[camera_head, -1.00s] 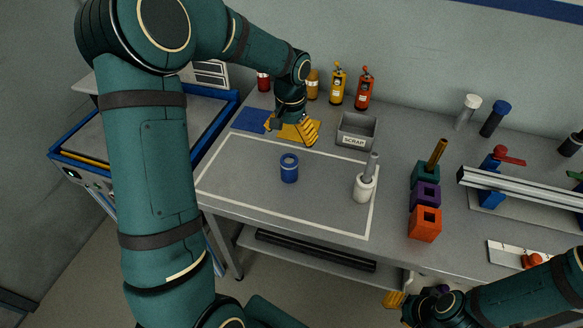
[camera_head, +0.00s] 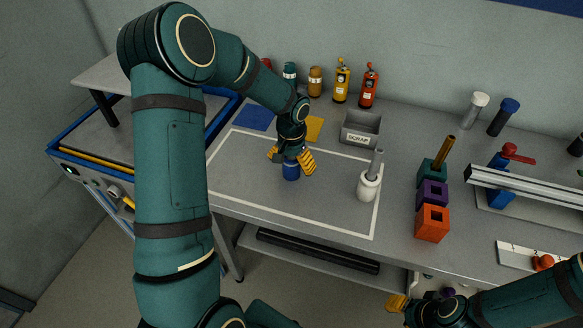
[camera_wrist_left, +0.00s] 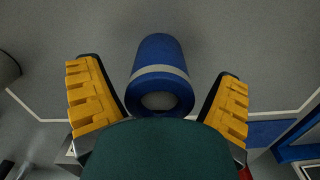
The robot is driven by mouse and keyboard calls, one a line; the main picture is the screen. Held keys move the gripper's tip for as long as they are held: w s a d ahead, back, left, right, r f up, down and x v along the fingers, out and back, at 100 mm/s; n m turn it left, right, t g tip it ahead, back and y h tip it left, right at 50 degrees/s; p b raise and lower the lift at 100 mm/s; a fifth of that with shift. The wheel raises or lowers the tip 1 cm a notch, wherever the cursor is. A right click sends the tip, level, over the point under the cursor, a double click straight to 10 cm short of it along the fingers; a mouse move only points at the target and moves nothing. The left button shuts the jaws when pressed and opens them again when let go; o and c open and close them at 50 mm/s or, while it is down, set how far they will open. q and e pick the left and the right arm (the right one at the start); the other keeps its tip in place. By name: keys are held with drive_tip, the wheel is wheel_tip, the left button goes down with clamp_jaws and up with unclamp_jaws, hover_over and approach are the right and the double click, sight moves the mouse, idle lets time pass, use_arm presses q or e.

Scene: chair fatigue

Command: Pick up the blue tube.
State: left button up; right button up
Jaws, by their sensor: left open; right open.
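The blue tube (camera_head: 291,171) stands upright on the grey table inside the white outline. My left gripper (camera_head: 291,160) is open just above it, its yellow fingers pointing down and partly hiding the tube's top. In the left wrist view the blue tube (camera_wrist_left: 161,76), with its pale band and round opening, lies between the two spread yellow fingers of the left gripper (camera_wrist_left: 158,95). A gap shows on both sides of the tube. My right gripper (camera_head: 397,303) is low at the table's front edge, partly in view, away from the tube.
A white holder (camera_head: 368,188) with a grey rod stands to the right of the tube. A grey scrap bin (camera_head: 360,130) is behind it. Teal, purple and orange blocks (camera_head: 432,224) stand further right. Several bottles (camera_head: 341,82) line the back. The outlined area left of the tube is clear.

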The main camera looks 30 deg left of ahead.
use_arm(q)
drive_tip(key=c, duration=1.3)
